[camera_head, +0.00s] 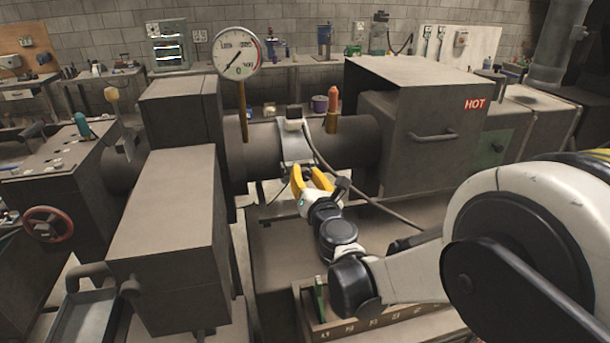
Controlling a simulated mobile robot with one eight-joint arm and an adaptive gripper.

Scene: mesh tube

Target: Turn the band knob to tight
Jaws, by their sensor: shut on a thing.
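A pale metal band (293,143) wraps around the dark horizontal tube (345,147) in the middle of the view. A small box with a dark top (294,114) sits on top of the band, with a cable running from it. My gripper (308,174) has yellow fingers and is at the lower front of the band. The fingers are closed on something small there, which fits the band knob. The knob itself is hidden by the fingers, so its setting cannot be read.
A round dial gauge (238,52) stands on a stem left of the band. An orange-topped fitting (334,105) rises to its right. A large housing marked HOT (425,130) is at right. A box-shaped housing (165,220) stands at left. A compartment tray (365,325) lies below my arm.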

